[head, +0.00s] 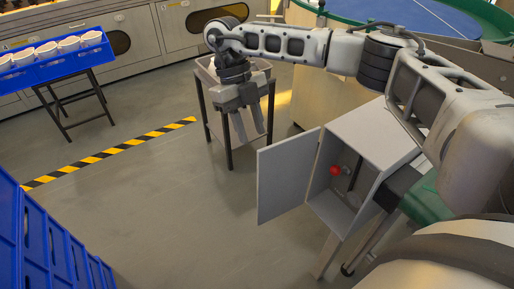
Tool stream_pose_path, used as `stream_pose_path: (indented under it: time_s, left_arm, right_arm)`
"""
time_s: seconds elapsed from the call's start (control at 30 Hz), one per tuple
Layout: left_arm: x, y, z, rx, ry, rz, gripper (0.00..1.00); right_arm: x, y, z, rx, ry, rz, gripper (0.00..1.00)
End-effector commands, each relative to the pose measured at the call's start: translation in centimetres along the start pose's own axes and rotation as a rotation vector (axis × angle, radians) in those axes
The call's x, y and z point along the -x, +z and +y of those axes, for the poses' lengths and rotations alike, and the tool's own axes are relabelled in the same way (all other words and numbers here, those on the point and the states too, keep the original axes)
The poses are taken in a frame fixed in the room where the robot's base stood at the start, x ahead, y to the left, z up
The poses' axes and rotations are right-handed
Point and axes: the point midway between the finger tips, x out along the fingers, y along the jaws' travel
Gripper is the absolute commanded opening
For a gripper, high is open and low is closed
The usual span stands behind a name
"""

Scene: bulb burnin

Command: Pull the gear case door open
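The gear case (372,133) is a grey box on a stand at right of centre in the head view. Its flat grey door (286,177) stands wide open, swung out to the left from the case's left front edge. Inside the case a red knob (335,170) and a dark rod show; part of the interior is hidden. My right gripper (250,138) points down, left of and beyond the door, apart from it. Its fingers are spread with nothing visible between them. My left gripper is not in view.
A small table (208,118) stands behind my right gripper. A blue tray of white cups (55,58) is on a stand at far left, and blue crates (45,235) are stacked at lower left. The floor (190,215) left of the door is clear, with a striped tape line.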

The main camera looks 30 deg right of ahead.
Motion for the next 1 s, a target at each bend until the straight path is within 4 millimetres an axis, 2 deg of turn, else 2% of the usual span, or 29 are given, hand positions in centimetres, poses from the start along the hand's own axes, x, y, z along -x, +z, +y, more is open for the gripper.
stream_pose_path:
  time_s: [0.03, 0.1, 0.33, 0.87, 0.93, 1.0]
  left_arm:
    - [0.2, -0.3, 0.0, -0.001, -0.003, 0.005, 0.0]
    - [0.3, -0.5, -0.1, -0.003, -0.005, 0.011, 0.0]
    - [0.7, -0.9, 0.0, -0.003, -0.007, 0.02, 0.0]
    - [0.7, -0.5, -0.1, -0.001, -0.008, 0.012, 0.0]
    - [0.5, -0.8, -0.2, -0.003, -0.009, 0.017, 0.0]
    - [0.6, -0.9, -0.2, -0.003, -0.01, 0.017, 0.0]
  right_arm:
    - [1.2, 0.0, 0.0, 0.0, 0.0, -0.003, 0.32]
    - [2.4, 0.0, 0.0, -0.001, 0.001, -0.002, 0.32]
    - [4.6, 0.0, 0.0, 0.0, 0.0, 0.001, 0.32]
    - [4.8, 0.0, 0.0, 0.0, 0.0, 0.001, 0.32]
    - [4.6, 0.0, 0.3, 0.008, 0.008, 0.001, 0.32]
    - [3.9, 0.2, 1.5, 0.039, 0.043, 0.001, 0.32]
